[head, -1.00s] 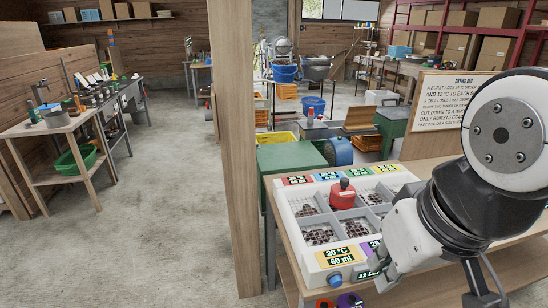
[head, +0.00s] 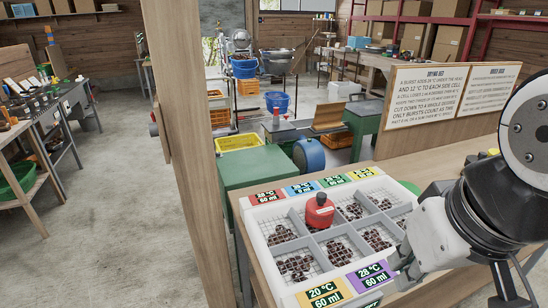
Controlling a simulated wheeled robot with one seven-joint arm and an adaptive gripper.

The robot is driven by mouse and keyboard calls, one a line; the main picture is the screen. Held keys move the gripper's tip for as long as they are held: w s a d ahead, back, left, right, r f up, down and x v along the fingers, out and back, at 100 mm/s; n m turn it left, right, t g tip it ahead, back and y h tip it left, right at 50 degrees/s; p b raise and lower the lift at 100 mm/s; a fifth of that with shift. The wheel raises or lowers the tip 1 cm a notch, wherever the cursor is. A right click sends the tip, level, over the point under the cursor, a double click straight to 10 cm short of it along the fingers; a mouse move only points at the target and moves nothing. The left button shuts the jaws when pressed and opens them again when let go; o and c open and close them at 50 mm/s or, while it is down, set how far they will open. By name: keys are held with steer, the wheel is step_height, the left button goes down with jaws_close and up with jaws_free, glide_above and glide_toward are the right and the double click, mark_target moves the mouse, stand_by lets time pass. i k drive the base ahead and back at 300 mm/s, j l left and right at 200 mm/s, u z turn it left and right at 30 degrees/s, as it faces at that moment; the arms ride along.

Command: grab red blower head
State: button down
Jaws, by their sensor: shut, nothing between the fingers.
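The red blower head (head: 319,212) is a red domed piece with a dark top and a small pale label. It stands upright in the white divided tray (head: 262,270), over the middle cell of the back row, with chestnuts in the cells around it. My gripper (head: 398,268) is at the right, over the tray's front right part, apart from the blower head and to its right and nearer. It is shut and holds nothing. My arm hides the tray's right end.
Coloured labels with temperatures and volumes line the tray's edges. A wooden post (head: 190,150) stands left of the tray's table. Behind are a green bench (head: 255,172), a blue drum (head: 309,155) and two sign boards (head: 430,95). Open floor lies left.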

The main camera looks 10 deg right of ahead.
mark_target(320, 212)
steer(key=i+l+u, duration=0.15)
steer(key=l, duration=0.15)
steer(key=i+l+u, duration=0.1)
steer(key=l, duration=0.2)
steer(key=i+l+u, duration=0.25)
steer(key=l, duration=0.35)
steer(key=i, duration=0.05)
